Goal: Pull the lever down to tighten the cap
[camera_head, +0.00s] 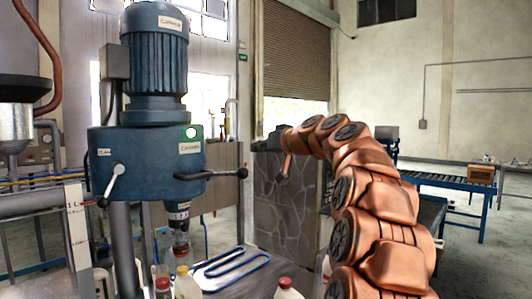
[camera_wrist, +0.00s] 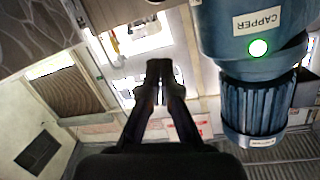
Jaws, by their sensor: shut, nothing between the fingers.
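The blue capper (camera_head: 145,160) stands at the left in the head view, with its ribbed motor on top and a lit green light. A lever with a black knob (camera_head: 243,173) sticks out roughly level from its right side. A second lever (camera_head: 110,184) angles up on its left. The capping head (camera_head: 178,214) points down over a bottle (camera_head: 181,252). My gripper (camera_head: 257,145) is just above and right of the black knob, apart from it in the picture. In the wrist view, my gripper (camera_wrist: 159,68) is shut and empty; the capper (camera_wrist: 255,45) is at the right, the levers out of view.
Several bottles, one with a red cap (camera_head: 285,283), stand at the bottom. A stone-patterned panel (camera_head: 284,205) stands behind my gripper. A blue conveyor (camera_head: 445,182) is far right.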

